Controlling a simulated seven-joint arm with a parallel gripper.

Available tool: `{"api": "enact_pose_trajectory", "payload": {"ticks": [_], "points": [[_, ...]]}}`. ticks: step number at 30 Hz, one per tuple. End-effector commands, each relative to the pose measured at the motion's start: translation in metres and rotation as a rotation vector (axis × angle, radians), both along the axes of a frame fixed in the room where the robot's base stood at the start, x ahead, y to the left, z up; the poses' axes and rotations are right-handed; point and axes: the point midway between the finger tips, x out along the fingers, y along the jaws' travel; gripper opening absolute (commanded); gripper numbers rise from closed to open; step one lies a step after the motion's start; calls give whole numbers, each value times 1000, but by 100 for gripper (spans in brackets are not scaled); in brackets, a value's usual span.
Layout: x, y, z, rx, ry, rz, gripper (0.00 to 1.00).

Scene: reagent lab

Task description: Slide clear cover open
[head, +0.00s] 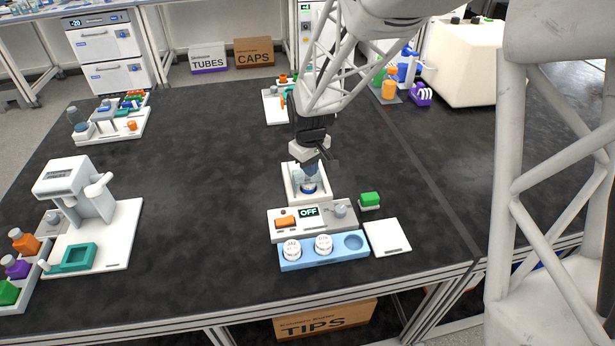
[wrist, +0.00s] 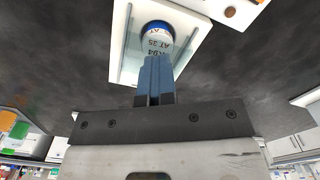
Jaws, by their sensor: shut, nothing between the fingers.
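The white boxy unit (head: 292,190) stands at the table's front middle, with its control panel in front showing OFF. A pale see-through part, apparently the clear cover (head: 297,174), shows at the unit's opening; its exact edges are hard to make out. A blue and white labelled vial (head: 308,188) sits inside the unit and also shows in the wrist view (wrist: 157,38). My gripper (head: 309,168) points down at the unit, its blue fingers (wrist: 155,62) together and empty, right by the vial in the picture. I cannot tell whether they touch the cover.
The panel carries an orange switch (head: 285,222) and a grey knob (head: 340,210). In front, a blue rack (head: 338,259) holds two white-capped vials and one empty well. A green block (head: 370,199) and a white plate (head: 388,237) lie right.

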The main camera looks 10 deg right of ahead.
Motion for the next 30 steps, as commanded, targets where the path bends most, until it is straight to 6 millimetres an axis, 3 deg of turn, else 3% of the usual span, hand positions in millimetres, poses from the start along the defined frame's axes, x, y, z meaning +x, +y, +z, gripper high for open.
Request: {"api": "enact_pose_trajectory", "payload": {"ticks": [1, 18, 30], "points": [[-6, -1, -7, -2, 17, 0, 0], [-1, 0, 33, 0, 0, 0, 0], [0, 0, 38, 0, -2, 0, 0]]}}
